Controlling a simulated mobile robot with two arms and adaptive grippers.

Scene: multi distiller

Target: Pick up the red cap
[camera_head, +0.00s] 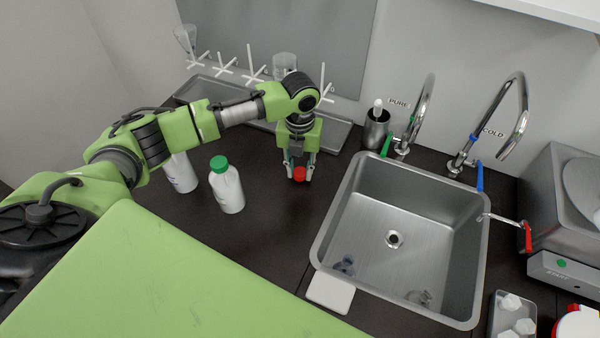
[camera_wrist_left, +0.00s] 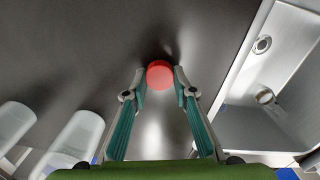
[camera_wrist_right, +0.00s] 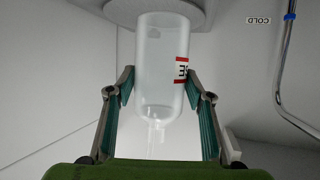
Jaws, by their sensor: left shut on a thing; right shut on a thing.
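The red cap (camera_head: 299,174) is small and round and is at the dark counter, left of the sink. My left gripper (camera_head: 300,170) points down over it, with its two fingers shut on the cap's sides. In the left wrist view the red cap (camera_wrist_left: 160,74) sits between the fingertips. Whether it touches the counter cannot be told. My right gripper (camera_wrist_right: 160,95) is shut on a translucent bottle (camera_wrist_right: 158,75) with a red-edged label, seen in the right wrist view. The right gripper is out of the head view.
A white bottle with a green cap (camera_head: 226,188) and another white bottle (camera_head: 180,172) stand left of my left gripper. The sink (camera_head: 345,215) lies to the right, with taps behind. A drying rack (camera_head: 253,66) is at the back. A white tile (camera_head: 330,292) lies in front of the sink.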

